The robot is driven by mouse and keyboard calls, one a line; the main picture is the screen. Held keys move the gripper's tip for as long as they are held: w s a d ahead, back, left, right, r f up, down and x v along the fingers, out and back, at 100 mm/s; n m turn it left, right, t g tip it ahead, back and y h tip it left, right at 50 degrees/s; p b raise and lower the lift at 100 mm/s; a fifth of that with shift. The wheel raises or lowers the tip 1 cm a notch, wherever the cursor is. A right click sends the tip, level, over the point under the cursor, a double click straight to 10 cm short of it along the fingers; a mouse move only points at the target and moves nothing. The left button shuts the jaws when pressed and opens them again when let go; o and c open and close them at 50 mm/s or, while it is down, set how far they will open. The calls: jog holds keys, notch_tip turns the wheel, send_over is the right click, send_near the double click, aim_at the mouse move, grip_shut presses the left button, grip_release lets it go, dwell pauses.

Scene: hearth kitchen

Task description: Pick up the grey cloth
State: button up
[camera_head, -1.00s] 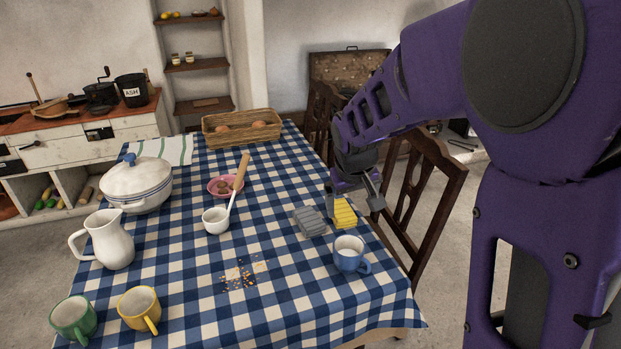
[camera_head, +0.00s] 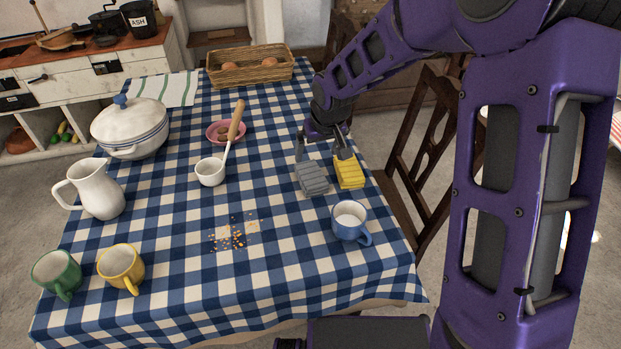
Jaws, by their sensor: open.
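The grey cloth (camera_head: 312,180) lies folded on the blue checked tablecloth, near the table's right side. A folded yellow cloth (camera_head: 349,172) lies just to its right. My gripper (camera_head: 322,158) is open, with its two fingers spread and pointing down. One finger is behind the grey cloth and the other is near the far end of the yellow cloth. Whether the fingers touch either cloth cannot be told. Nothing shows between the fingers.
A blue mug (camera_head: 350,222) stands just in front of the cloths. A white ladle (camera_head: 211,172), a pink dish (camera_head: 225,132) and crumbs (camera_head: 232,235) lie to the left. A wicker basket (camera_head: 250,72) is at the back. A wooden chair (camera_head: 425,150) stands at right.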

jog(key=b, duration=0.1)
send_over(311, 175)
jog(key=s, duration=0.2)
jog(key=f, duration=0.6)
jog(key=shift+w+d+f, duration=0.15)
jog(key=shift+d+f, duration=0.05)
jog(key=shift+d, duration=0.2)
jog(key=shift+s+b+x, duration=0.2)
jog(key=shift+b+x, duration=0.3)
jog(key=shift+x, duration=2.15)
jog(key=shift+c, duration=0.3)
jog(key=c, duration=1.1)
jog(key=shift+o, duration=0.2)
notch_tip(311, 175, up, 10)
jog(key=p, duration=0.2)
